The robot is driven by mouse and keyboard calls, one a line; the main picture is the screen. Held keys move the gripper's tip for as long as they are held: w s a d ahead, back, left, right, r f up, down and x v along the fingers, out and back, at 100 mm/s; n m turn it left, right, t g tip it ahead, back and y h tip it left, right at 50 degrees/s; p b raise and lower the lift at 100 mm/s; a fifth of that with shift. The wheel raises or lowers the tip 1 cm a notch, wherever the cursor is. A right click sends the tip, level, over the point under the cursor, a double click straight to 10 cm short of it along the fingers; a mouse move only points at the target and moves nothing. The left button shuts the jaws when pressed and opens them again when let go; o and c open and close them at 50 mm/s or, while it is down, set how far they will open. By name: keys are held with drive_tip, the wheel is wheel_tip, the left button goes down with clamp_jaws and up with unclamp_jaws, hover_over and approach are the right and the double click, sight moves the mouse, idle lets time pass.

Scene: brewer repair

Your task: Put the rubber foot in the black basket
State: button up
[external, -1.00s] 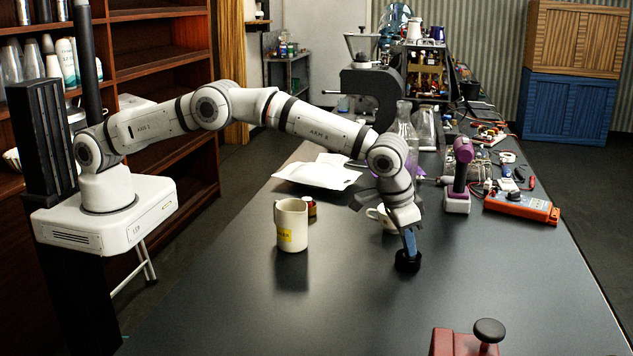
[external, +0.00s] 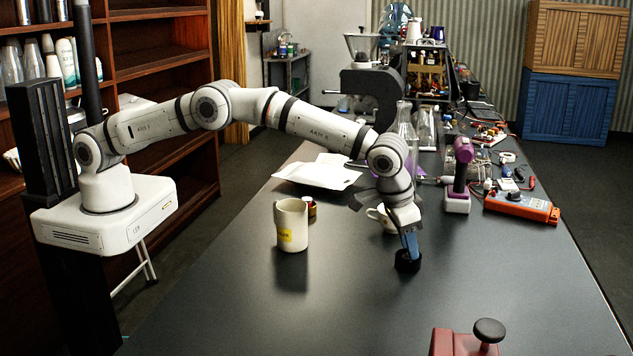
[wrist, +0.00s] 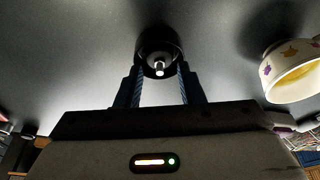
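The rubber foot (external: 407,263) is a short black round piece standing on the dark table under my gripper. In the wrist view the rubber foot (wrist: 158,38) shows a bright metal stud at its centre. My gripper (external: 409,247) points down at it, and one blue finger shows reaching its top in the external view. In the wrist view the blue fingers of my gripper (wrist: 160,80) are parted, one to each side of the stud. Whether they touch the foot is unclear. I cannot make out a black basket for certain.
A white cup (external: 381,219) is close behind my gripper; a cream pitcher (external: 292,226) stands to the left. A purple and white tool (external: 459,180) and an orange meter (external: 522,206) are at the right. A red object (external: 463,341) is at the front. The table's front middle is clear.

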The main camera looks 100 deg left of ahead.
drive_tip(key=shift+r+p, duration=1.95)
drive_tip(key=shift+r, duration=1.55)
drive_tip(key=shift+r, duration=0.25)
drive_tip(key=s+a+r+m+b, duration=0.1)
drive_tip(key=s+a+r+b, duration=0.1)
drive_tip(key=s+r, duration=0.85)
drive_tip(key=s+a+r+m+b, duration=0.1)
drive_tip(key=s+a+r, duration=0.1)
drive_tip(key=s+r, duration=0.9)
drive_tip(key=s+f+m+b, duration=0.1)
drive_tip(key=s+f, duration=0.2)
drive_tip(key=s, duration=0.8)
drive_tip(key=s+f+b, duration=0.1)
drive_tip(key=s+f, duration=0.3)
drive_tip(key=s, duration=0.8)
drive_tip(key=s+f+m+h+b, duration=0.1)
drive_tip(key=s+f, duration=0.2)
drive_tip(key=s, duration=0.8)
drive_tip(key=shift+s+a+f+m, duration=0.25)
drive_tip(key=shift+a+f+m, duration=0.05)
drive_tip(key=shift+f, duration=0.05)
